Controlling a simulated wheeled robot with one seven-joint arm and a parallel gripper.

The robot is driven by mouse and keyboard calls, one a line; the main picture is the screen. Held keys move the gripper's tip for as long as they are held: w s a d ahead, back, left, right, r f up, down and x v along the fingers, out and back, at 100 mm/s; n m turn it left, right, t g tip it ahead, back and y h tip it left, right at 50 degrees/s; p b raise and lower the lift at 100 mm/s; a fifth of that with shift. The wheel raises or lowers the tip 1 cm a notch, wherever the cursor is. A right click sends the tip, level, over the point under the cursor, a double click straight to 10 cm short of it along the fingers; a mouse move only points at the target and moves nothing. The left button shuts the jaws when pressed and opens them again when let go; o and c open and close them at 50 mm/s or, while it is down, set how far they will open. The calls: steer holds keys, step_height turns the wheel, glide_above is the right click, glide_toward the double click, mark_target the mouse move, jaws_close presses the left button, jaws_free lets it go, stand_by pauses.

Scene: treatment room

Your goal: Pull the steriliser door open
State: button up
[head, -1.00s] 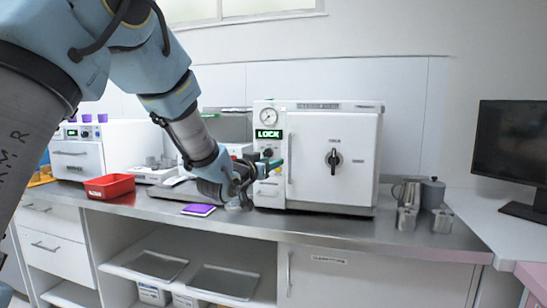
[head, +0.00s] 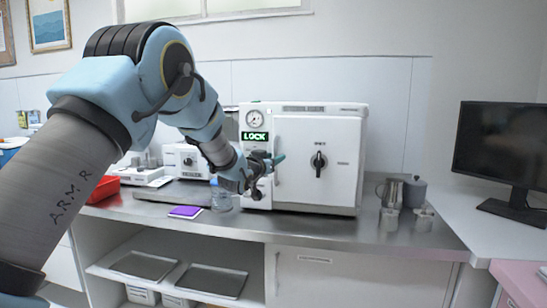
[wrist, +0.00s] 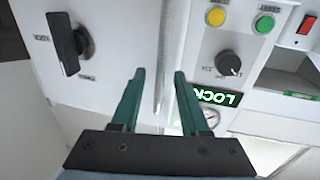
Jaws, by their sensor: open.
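The steriliser is a white box on the counter, with its closed door (head: 335,185) facing me. A black latch knob (head: 318,160) sits mid-door, its lever about upright; it also shows in the wrist view (wrist: 66,42). The green display (head: 255,137) on the left panel reads LOCK. My gripper (head: 270,170) is at the door's left edge and hides part of the panel and handle. In the wrist view my open gripper (wrist: 159,74) has its two green fingers on either side of the upright bar handle (wrist: 160,45). I cannot tell whether they touch it.
A purple pad (head: 186,212) and a clear bottle (head: 221,196) stand left, the bottle close below my gripper. Metal cups and a jug (head: 391,192) stand right of the steriliser. A red tray (head: 104,188) is far left. The counter in front of the door is clear.

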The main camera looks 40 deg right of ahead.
steer(key=shift+c, duration=0.2)
jaws_close()
stand_by(1.1)
